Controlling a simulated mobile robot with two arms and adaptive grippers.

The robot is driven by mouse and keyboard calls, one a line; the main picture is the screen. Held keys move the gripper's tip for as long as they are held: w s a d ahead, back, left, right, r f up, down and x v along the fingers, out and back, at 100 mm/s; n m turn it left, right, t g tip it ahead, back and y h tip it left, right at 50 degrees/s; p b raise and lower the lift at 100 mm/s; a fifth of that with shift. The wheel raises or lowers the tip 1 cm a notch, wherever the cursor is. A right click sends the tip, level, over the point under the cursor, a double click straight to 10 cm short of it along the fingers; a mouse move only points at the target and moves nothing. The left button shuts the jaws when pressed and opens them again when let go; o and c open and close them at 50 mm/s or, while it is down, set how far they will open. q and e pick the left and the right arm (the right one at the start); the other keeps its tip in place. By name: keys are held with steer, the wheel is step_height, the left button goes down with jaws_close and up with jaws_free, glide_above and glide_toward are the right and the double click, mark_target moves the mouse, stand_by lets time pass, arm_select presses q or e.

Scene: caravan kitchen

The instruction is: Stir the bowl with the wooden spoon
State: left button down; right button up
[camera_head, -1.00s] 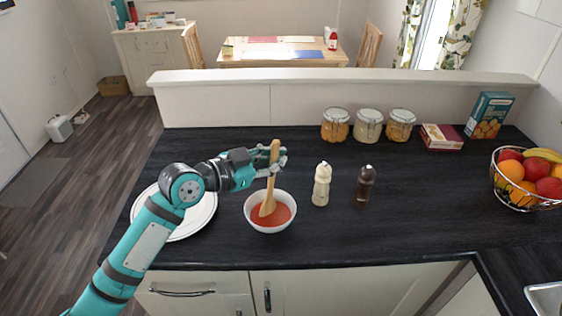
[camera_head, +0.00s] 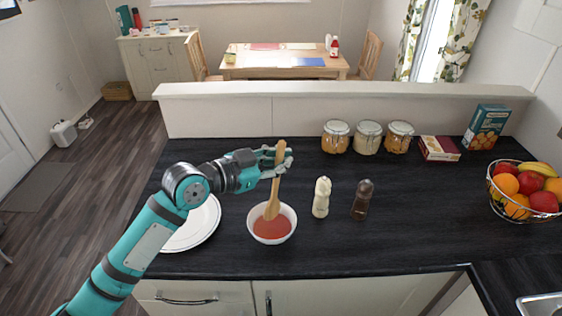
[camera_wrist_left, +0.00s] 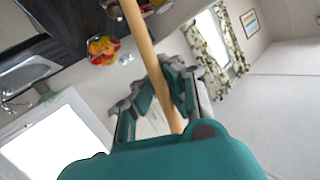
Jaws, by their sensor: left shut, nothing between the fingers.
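A white bowl (camera_head: 252,229) with orange-red soup stands on the dark counter near its front edge. The wooden spoon (camera_head: 275,190) stands nearly upright, its head in the bowl at the back side of the soup. My left gripper (camera_head: 277,162) is above the bowl at the upper handle, with its fingers shut. In the left wrist view the handle (camera_wrist_left: 148,50) runs across the fingers (camera_wrist_left: 160,92); whether they touch it is hard to tell. My right gripper is not in view.
A white plate (camera_head: 198,228) lies left of the bowl, partly under my left arm. A cream shaker (camera_head: 321,198) and a dark shaker (camera_head: 362,200) stand to the right. Jars (camera_head: 367,138), boxes (camera_head: 488,127) and a fruit basket (camera_head: 523,190) are farther back and right.

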mark_target(281, 144)
arm_select(q)
steer(key=shift+r+p, duration=1.15)
steer(key=shift+r, duration=0.55)
steer(key=shift+r+p, duration=0.4)
steer(key=shift+r, duration=0.15)
